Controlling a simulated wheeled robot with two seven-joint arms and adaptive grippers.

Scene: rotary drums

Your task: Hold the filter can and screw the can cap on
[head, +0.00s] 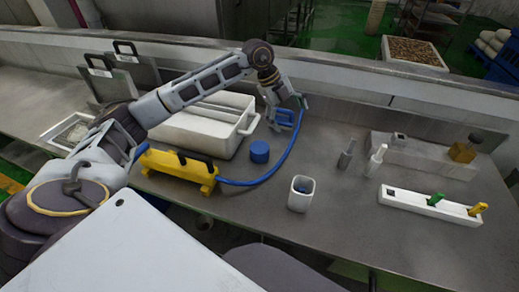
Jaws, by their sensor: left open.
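My left gripper (284,116) is open above the back of the counter, in front of the low back wall. Blue parts show at its fingers, too small to make out. A short blue cylinder (260,152) stands on the counter below and left of the gripper, apart from it. A white open-topped can (300,200) with something blue inside stands upright nearer the front. I cannot tell for certain which of these is the filter can and which the cap. My right gripper is out of view.
A blue hose (279,165) arcs from a yellow block (178,167) up beside the gripper. A white tub (190,138) stands at left. Two small bottles (346,155) (375,160) and a white rack (425,205) are at right. The counter (345,215) right of the can is clear.

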